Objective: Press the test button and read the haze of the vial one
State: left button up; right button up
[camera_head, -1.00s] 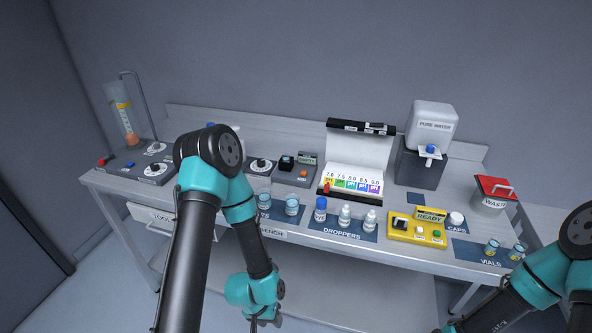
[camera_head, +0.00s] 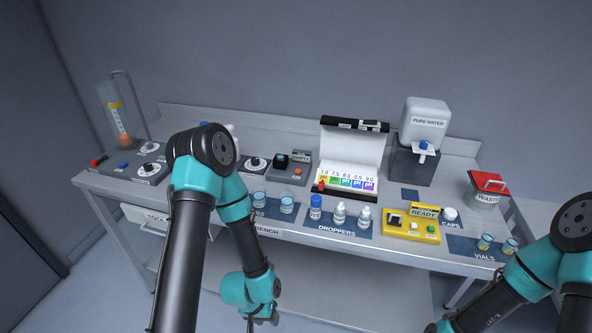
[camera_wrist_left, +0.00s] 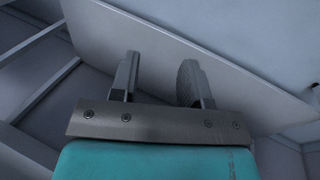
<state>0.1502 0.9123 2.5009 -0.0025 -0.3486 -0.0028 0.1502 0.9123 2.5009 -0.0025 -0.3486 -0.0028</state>
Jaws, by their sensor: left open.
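The yellow meter (camera_head: 411,225) stands on the right half of the bench. Its display reads READY (camera_head: 425,212), and it has a black part, a white button and a green button (camera_head: 431,228) on top. Two vials of light blue liquid, the left one (camera_head: 485,242) and the right one (camera_head: 510,246), stand on the VIALS mat (camera_head: 462,246) to its right. My left gripper (camera_head: 262,319) hangs low in front of the bench, far from the meter. In the left wrist view its fingers (camera_wrist_left: 160,82) are apart and empty. My right gripper is out of view.
A grey instrument (camera_head: 289,170) with an orange button, an open pH colour case (camera_head: 350,160), droppers (camera_head: 339,212), blue cups (camera_head: 287,204), a white cap (camera_head: 450,214), a water dispenser (camera_head: 415,155) and a waste bin (camera_head: 487,188) stand on the bench. My left arm hides part of it.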

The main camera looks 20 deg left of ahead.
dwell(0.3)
pick_arm(q)
grip_shut()
dwell(1.6)
